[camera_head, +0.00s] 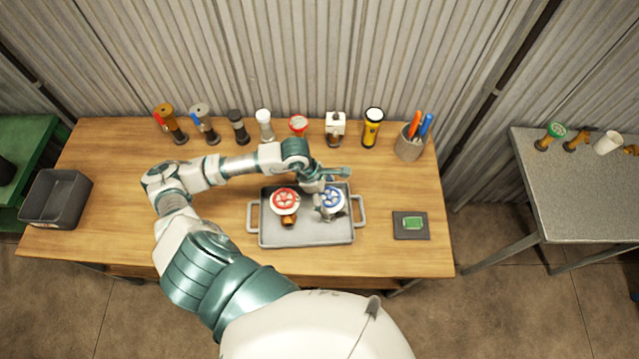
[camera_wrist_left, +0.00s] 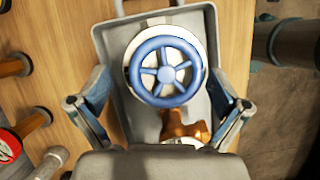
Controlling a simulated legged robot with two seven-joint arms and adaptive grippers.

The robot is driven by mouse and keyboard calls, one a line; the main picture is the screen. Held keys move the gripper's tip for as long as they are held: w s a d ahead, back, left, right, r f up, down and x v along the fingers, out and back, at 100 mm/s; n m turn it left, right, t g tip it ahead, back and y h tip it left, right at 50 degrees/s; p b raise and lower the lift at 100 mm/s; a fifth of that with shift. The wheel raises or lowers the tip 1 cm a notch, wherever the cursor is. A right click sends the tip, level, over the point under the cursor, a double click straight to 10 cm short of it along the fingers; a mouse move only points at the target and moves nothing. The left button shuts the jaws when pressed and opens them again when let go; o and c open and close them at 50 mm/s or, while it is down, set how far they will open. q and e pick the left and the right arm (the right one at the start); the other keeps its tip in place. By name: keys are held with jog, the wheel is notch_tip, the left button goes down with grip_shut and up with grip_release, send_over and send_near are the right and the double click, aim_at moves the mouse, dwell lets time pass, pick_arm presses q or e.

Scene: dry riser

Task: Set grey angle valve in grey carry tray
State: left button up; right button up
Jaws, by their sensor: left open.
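The grey angle valve, with a blue handwheel (camera_head: 331,199) and a pale grey body, stands in the right half of the grey carry tray (camera_head: 325,237). My left gripper (camera_head: 333,178) is open just behind and above this valve. In the left wrist view, the blue handwheel (camera_wrist_left: 165,72) shows beyond and between the spread fingers (camera_wrist_left: 160,108), with no grip on it. The tray (camera_wrist_left: 104,45) shows around it. The valve's lower body is mostly hidden by its wheel. My right gripper is not in view.
A red-wheeled brass valve (camera_head: 285,199) stands in the tray's left half. Several fittings and a yellow torch (camera_head: 372,128) line the back, with a pen cup (camera_head: 409,146). A dark pad (camera_head: 411,232) lies right; a grey bin (camera_head: 57,198) stands left. Bench between tray and pad is clear.

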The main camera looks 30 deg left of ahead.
pick_arm(q)
jog(key=b+v, duration=0.1)
jog(key=v, duration=0.9)
jog(key=shift+d, duration=0.25)
jog(key=shift+s, duration=0.1)
